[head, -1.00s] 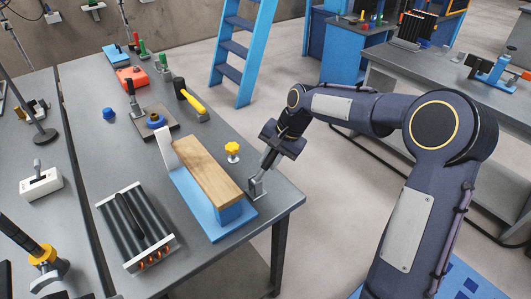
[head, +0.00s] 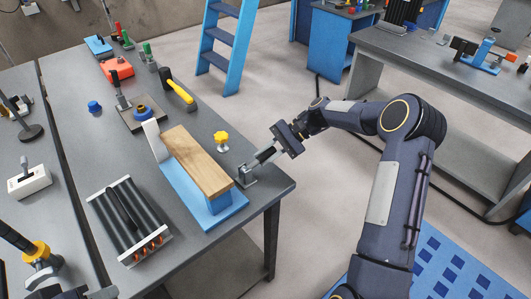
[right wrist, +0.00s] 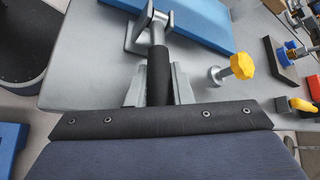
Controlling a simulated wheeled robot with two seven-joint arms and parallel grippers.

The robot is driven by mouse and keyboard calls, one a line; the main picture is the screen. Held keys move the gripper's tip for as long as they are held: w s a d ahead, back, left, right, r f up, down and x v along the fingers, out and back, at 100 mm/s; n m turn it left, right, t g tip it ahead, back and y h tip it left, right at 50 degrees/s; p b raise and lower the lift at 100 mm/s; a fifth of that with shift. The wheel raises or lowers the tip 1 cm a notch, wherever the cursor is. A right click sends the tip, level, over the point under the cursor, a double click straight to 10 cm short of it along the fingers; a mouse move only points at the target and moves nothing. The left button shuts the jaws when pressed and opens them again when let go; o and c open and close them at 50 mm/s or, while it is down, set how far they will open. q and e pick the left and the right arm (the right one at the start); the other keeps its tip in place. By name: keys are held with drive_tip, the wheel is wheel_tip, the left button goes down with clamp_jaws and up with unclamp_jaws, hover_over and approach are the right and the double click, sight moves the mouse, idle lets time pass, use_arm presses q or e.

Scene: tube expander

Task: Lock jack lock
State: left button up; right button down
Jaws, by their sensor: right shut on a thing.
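The jack lock is a grey metal bracket (head: 246,179) with a lever, standing at the table's right edge beside the blue base (head: 215,211). My right gripper (head: 268,155) is shut on the lever's handle, which slants up and right from the bracket. In the right wrist view, the black grip (right wrist: 159,76) sits between the two grey fingers, and the bracket (right wrist: 140,35) shows beyond it. A wooden block (head: 196,160) lies on the blue base. Only a small dark part of my left gripper (head: 75,293) seems to show at the bottom left; its jaws are unclear.
A yellow knob (head: 221,138) stands just behind the lever. A black ribbed rack (head: 128,221) lies left of the blue base. A yellow-handled hammer (head: 179,91) and red box (head: 116,70) are farther back. Open floor lies right of the table.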

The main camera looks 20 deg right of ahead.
drive_tip(key=shift+f, duration=0.1)
idle(0.4)
drive_tip(key=c, duration=1.3)
unclamp_jaws()
drive_tip(key=v, duration=0.7)
drive_tip(key=shift+d+b, duration=0.4)
